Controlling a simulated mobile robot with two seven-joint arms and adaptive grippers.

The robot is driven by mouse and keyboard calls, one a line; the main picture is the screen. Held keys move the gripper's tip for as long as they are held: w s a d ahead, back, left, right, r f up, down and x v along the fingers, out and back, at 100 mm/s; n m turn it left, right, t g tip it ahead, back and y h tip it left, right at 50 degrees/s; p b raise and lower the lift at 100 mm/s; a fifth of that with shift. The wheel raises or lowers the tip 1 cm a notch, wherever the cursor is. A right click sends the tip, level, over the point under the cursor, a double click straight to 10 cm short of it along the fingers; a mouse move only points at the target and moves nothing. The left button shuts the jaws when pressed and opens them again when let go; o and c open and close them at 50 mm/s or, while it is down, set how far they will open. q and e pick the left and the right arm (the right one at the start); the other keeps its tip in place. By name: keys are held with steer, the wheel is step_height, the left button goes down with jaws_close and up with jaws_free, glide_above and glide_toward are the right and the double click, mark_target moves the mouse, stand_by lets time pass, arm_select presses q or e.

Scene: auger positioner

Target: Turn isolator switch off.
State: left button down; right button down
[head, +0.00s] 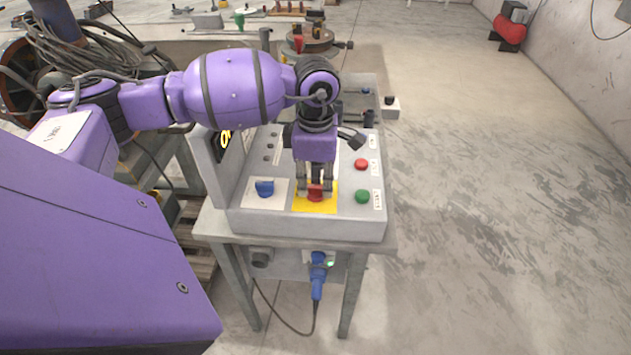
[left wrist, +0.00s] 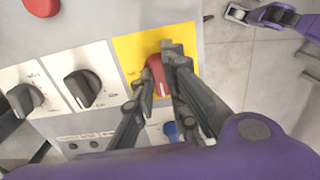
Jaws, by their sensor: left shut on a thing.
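The red isolator switch (head: 315,193) sits on a yellow plate (head: 301,204) at the front of the sloped grey control panel. My left gripper (head: 315,186) reaches down onto it from above. In the left wrist view, the fingers of this gripper (left wrist: 157,72) are shut on the red knob (left wrist: 156,75), one on each side. The fingers partly hide the knob, and I cannot read its position. At the top right of the left wrist view, part of my right arm shows with what looks like its gripper (left wrist: 237,13), small and away from the panel.
A blue knob (head: 265,188) is left of the switch. A red button (head: 361,164) and a green button (head: 362,196) are to its right. Black knobs (left wrist: 84,89) show in the left wrist view. A blue plug (head: 318,280) hangs below.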

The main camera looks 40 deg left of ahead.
mark_target(315, 186)
arm_select(q)
steer(key=c, duration=1.8)
jaws_free()
steer(key=shift+o, duration=0.2)
step_height(315, 186, up, 12)
steer(key=shift+s+f, duration=0.1)
